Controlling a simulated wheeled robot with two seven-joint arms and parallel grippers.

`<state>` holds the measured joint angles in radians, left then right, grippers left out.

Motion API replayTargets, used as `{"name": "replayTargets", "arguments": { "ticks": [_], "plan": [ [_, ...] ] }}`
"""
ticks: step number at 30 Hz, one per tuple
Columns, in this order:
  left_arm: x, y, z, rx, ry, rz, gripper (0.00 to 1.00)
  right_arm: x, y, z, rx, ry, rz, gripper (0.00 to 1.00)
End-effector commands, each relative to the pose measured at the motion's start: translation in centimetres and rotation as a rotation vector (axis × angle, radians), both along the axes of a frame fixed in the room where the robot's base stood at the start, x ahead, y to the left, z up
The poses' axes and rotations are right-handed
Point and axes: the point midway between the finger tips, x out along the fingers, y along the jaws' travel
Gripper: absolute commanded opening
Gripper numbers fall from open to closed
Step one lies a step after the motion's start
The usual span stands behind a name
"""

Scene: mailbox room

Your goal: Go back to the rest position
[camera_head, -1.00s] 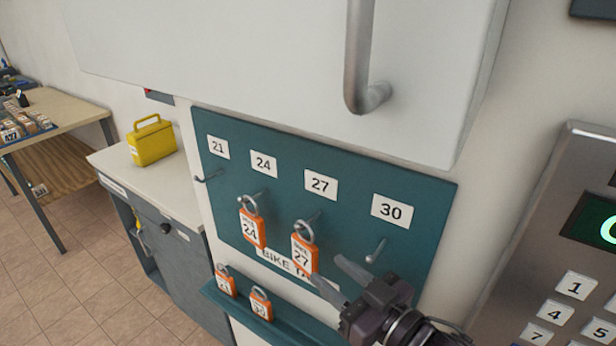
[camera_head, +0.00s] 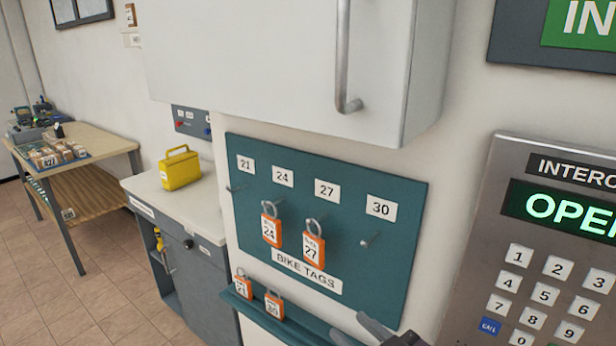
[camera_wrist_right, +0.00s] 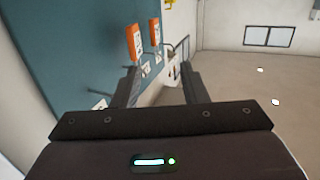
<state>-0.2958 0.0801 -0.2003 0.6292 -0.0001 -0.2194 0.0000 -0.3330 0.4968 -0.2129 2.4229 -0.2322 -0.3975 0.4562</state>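My right gripper (camera_head: 362,334) shows at the bottom edge of the head view, below the teal tag board (camera_head: 350,262). In the right wrist view its two fingers (camera_wrist_right: 161,88) stand apart with nothing between them. Orange tag 24 (camera_head: 271,231) and orange tag 27 (camera_head: 314,248) hang on pegs of the board. Orange tags 21 (camera_head: 243,288) and 30 (camera_head: 275,305) rest on the ledge (camera_head: 312,322) below. The pegs under labels 21 and 30 are bare. Two orange tags also show beyond my fingers in the right wrist view. My left gripper is not in view.
A white cabinet with a metal handle (camera_head: 343,60) juts out above the board. A steel intercom panel (camera_head: 470,262) is at the right. A counter with a yellow box (camera_head: 181,168) and a wooden table (camera_head: 100,139) stand at the left, with open tiled floor.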

Motion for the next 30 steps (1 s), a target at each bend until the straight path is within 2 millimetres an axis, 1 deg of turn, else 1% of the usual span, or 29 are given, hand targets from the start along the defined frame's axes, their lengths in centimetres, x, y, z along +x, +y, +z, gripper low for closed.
{"name": "replayTargets", "arguments": {
  "ticks": [5, 8, 11, 14, 17, 18, 21, 24, 30],
  "plan": [
    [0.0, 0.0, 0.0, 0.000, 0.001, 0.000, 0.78, 0.4, -1.7, -2.1, -0.057, 0.090, -0.094, 0.40],
    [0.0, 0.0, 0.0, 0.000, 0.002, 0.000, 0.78, 0.4, -3.0, -3.7, -0.103, 0.163, -0.158, 0.40],
    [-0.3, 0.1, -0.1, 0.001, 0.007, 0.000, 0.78, 0.0, -4.6, -5.7, -0.155, 0.258, -0.225, 0.40],
    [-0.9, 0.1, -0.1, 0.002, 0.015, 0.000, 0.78, -1.0, -6.3, -8.1, -0.214, 0.378, -0.290, 0.40],
    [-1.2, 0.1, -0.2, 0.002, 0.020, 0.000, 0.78, -2.6, -8.0, -10.6, -0.276, 0.519, -0.345, 0.40],
    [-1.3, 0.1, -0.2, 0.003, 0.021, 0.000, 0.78, -3.4, -8.6, -11.5, -0.299, 0.576, -0.362, 0.40],
    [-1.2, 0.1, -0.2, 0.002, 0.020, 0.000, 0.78, -5.6, -9.8, -13.5, -0.349, 0.713, -0.389, 0.40],
    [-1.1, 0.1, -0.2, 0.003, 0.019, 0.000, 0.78, -7.8, -10.7, -15.1, -0.388, 0.839, -0.402, 0.40],
    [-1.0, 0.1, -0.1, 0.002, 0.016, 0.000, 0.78, -12.4, -11.7, -17.4, -0.445, 1.075, -0.393, 0.40]
  ]
}}
